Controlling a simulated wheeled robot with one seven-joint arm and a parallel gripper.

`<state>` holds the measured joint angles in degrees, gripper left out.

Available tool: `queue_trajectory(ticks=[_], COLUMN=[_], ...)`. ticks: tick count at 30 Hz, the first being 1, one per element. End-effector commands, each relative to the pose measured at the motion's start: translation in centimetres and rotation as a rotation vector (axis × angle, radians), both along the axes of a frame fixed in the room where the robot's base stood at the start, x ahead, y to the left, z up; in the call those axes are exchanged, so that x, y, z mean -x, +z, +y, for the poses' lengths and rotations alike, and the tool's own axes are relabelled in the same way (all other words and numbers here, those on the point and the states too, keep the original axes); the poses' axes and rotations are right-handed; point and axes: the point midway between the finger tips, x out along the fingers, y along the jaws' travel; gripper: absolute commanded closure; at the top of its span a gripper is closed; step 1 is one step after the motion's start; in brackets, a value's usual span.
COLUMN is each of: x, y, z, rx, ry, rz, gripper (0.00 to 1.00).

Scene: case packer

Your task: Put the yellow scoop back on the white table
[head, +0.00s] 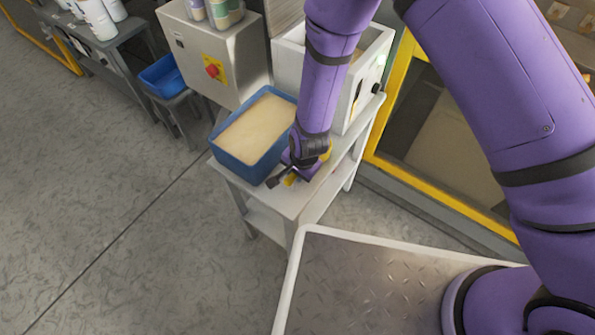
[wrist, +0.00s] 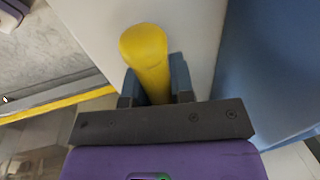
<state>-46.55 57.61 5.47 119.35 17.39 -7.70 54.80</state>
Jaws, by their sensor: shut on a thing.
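The yellow scoop (wrist: 147,55) shows in the wrist view as a rounded yellow handle between the two fingers of my gripper (wrist: 154,88). My gripper is shut on it. In the head view, my gripper (head: 283,180) is low over the front part of the white table (head: 291,200), with a bit of yellow scoop (head: 290,179) showing at the fingers. The white tabletop lies behind the handle in the wrist view. The rest of the scoop is hidden by my gripper, and I cannot tell whether it touches the table.
A blue bin (head: 236,164) of pale powder stands on the table, left of my gripper. A white machine (head: 363,92) stands behind it. A grey control box (head: 213,59) with a red button is at the back left. A yellow-framed guard (head: 391,92) is on the right.

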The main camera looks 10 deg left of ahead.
Motion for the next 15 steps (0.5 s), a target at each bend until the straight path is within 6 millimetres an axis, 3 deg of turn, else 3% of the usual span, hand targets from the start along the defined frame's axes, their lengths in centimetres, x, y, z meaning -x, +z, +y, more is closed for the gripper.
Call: queue_trajectory(ticks=[11,12,15], x=[0.01,0.01,0.0], y=[-0.58,-0.64,-0.6], z=[0.01,0.01,0.01], rx=[-0.001,-0.001,-0.001], ry=[0.0,0.0,0.0], rz=[0.0,0.0,0.0], gripper=[1.0,0.75,0.52])
